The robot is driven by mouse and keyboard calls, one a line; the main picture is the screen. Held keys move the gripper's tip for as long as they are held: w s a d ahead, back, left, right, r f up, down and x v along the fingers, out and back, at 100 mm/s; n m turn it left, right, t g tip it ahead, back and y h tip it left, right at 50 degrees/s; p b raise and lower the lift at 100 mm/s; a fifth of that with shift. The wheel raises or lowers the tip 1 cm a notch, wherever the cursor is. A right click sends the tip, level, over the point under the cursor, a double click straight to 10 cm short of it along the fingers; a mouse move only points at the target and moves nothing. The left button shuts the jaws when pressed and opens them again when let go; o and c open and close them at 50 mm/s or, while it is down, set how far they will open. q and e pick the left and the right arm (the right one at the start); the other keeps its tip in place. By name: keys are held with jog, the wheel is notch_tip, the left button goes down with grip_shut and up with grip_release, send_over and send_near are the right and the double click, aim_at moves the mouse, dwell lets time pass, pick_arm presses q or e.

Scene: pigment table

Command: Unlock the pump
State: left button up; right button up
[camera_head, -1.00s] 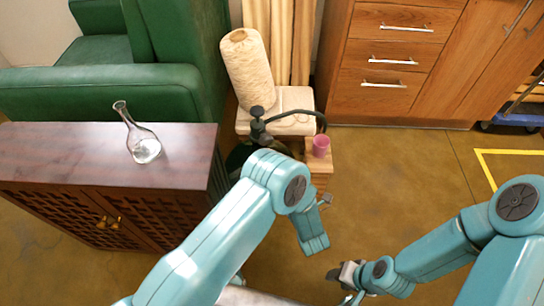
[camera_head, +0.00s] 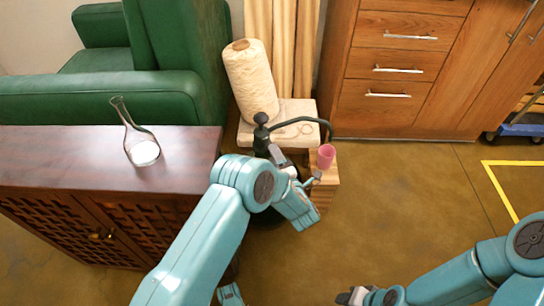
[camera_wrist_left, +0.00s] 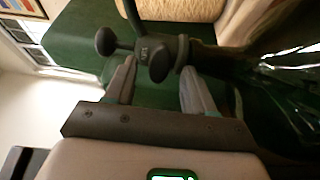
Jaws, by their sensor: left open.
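The black pump (camera_head: 262,142) stands beside the wooden cabinet, with a round knob on top and a curved spout (camera_head: 305,121) reaching right over the pink cup (camera_head: 326,156). My left gripper (camera_head: 277,157) is at the pump's upper part, close to its right side. In the left wrist view the pump's head (camera_wrist_left: 150,48), with dark round knobs, lies across and just beyond the tips of my open left gripper (camera_wrist_left: 158,75). Contact cannot be told. The pump's lower part is hidden behind my left arm. My right gripper (camera_head: 350,297) is low at the bottom edge, away from the pump.
A dark wooden cabinet (camera_head: 60,165) with a glass flask (camera_head: 140,145) on top is at left. A green sofa (camera_head: 110,97) and a cream yarn cone (camera_head: 251,80) are behind. The pink cup stands on a small wooden block stand (camera_head: 330,178).

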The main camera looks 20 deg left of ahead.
pick_arm(q)
jog(key=shift+x, duration=1.2)
pick_arm(e)
jog(key=shift+w+d+f, duration=0.1)
jog(key=shift+w+f, duration=0.25)
jog(key=shift+f, duration=0.05)
pick_arm(q)
grip_shut()
jog(key=shift+m, duration=0.4)
jog(key=shift+d+r+m+g+p, duration=0.1)
jog(key=shift+m+g+p, duration=0.55)
jog(key=shift+m, duration=3.2)
jog(key=shift+m+g+p, duration=0.65)
jog(key=shift+m, duration=3.2)
pick_arm(e)
jog(key=shift+s+a+r, duration=0.15)
jog(key=shift+s+r, duration=0.35)
jog(key=shift+r, duration=0.25)
jog(key=shift+s+a+r, duration=0.1)
jog(key=shift+s+r, duration=0.4)
jog(key=shift+r, duration=0.25)
pick_arm(q)
jog(key=shift+m, duration=0.3)
pick_arm(e)
jog(key=shift+g, duration=0.3)
